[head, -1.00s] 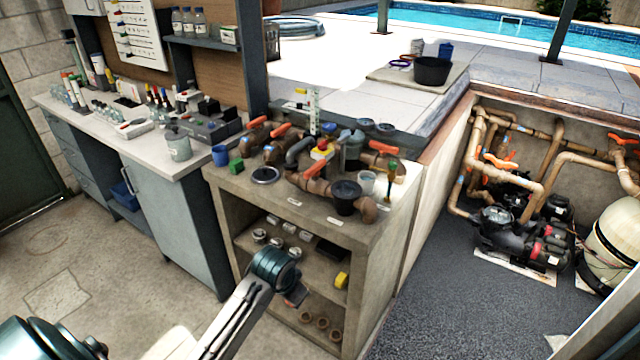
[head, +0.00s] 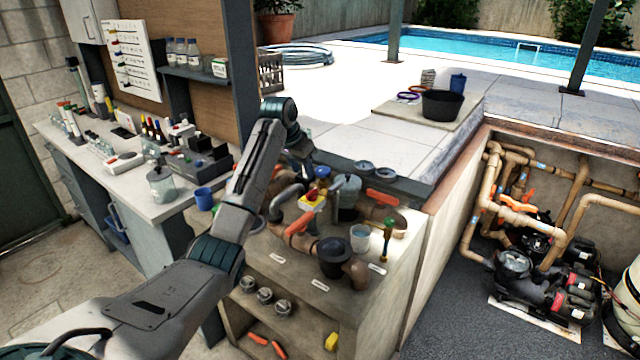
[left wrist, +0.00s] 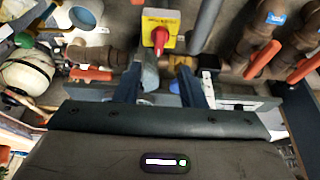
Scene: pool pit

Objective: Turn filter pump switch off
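The filter pump switch is a red rotary knob on a yellow plate (head: 312,198), on the bench top among the pipes. In the left wrist view the yellow plate with its red knob (left wrist: 160,32) shows at the top centre, beyond the fingertips. My left gripper (head: 303,156) is above and behind the switch in the head view, partly hidden by its own wrist. In the left wrist view its two dark fingers (left wrist: 160,80) stand apart, with nothing seen held between them. The knob's exact setting is too small to read. My right gripper is not in view.
Brown pipes with orange valve handles (head: 382,197) crowd the bench around the switch. A black pot-like fitting (head: 334,258), a pale cup (head: 360,236) and a green-orange tool (head: 388,238) stand at the front right. A blue mug (head: 203,198) stands left.

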